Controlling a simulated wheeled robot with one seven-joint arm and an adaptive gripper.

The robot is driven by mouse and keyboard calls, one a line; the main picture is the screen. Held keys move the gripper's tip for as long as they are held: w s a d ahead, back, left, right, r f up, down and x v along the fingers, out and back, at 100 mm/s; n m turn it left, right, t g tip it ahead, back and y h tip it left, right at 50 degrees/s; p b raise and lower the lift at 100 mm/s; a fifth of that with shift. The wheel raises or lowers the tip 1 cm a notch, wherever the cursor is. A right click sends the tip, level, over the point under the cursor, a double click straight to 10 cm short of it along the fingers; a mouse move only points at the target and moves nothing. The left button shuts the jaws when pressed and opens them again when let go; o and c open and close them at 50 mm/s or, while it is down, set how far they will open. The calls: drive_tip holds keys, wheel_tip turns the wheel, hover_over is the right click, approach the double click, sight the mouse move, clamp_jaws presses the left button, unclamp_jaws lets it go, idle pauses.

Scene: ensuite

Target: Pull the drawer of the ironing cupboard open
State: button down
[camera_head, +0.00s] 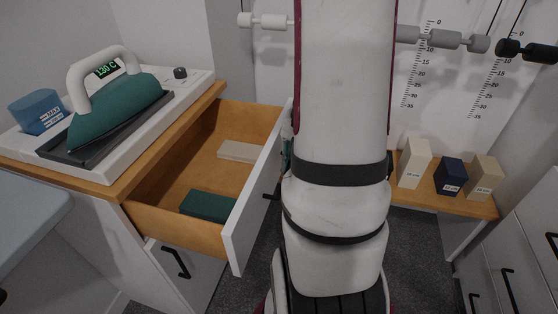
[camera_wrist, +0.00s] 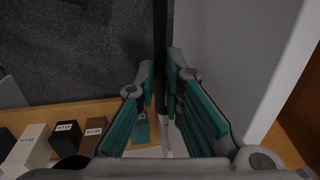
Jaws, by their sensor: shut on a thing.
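The ironing cupboard (camera_head: 160,190) stands at the left with its top drawer (camera_head: 233,225) pulled well out. The drawer's wooden inside shows, with a cream block (camera_head: 241,151) and a dark green block (camera_head: 208,206) lying in it. Its black handle (camera_head: 271,188) is on the white front, partly hidden by my arm. In the wrist view my gripper (camera_wrist: 161,78) is shut on the dark handle bar (camera_wrist: 161,35), beside the pale drawer front (camera_wrist: 225,50). In the head view my arm hides most of the gripper.
An iron (camera_head: 118,110) stands on its base on the cupboard top, beside a blue cup (camera_head: 38,112). A lower cupboard door with a black handle (camera_head: 176,262) is below the drawer. Several blocks stand on a wooden shelf (camera_head: 440,203) at the right. Grey cabinets (camera_head: 520,245) stand at far right.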

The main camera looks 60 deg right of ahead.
drive_tip(key=shift+s+d, duration=0.1)
drive_tip(key=shift+s, duration=0.1)
drive_tip(key=c, duration=1.7)
unclamp_jaws()
drive_tip(key=r, duration=0.4)
drive_tip(key=s+r, duration=0.1)
drive_tip(key=r, duration=0.2)
drive_tip(key=s+r, duration=0.1)
drive_tip(key=r, duration=0.3)
drive_tip(key=shift+d+r, duration=0.35)
drive_tip(key=shift+d, duration=0.05)
